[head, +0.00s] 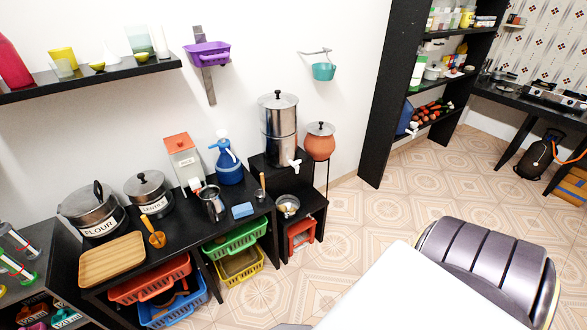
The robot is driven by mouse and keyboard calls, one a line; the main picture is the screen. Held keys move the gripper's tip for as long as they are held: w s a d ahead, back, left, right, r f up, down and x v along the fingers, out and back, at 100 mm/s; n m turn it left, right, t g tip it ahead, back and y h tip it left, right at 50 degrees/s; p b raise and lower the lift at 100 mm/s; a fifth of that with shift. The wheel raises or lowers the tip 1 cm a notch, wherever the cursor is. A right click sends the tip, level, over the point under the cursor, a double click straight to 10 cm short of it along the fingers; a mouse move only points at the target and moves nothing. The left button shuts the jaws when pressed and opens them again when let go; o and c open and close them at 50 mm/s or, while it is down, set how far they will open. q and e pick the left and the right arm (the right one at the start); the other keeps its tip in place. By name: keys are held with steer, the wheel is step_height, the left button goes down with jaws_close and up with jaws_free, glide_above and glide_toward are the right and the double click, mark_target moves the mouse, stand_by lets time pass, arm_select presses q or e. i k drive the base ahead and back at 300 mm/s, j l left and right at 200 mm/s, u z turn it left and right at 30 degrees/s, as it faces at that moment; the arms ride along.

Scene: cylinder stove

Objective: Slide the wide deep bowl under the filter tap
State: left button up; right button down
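A tall steel water filter (280,128) with a black-knobbed lid stands on the upper level of a black stepped stand. Its white tap (295,165) sticks out low on the front. A small-looking round metal bowl (288,206) sits on the lower step, below the tap in the picture. Something inside the bowl is too small to make out. I cannot tell whether the bowl is directly under the spout. Neither of my grippers is in the head view.
A clay pot (320,143) stands right of the filter. The black counter (180,238) at left holds a steel jug (213,204), blue sponge (242,210) and labelled pots. A white surface (420,295) and ribbed seat (487,262) occupy the lower right. Floor (350,225) between is clear.

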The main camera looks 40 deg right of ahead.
mark_target(290, 201)
steer(key=z, duration=1.3)
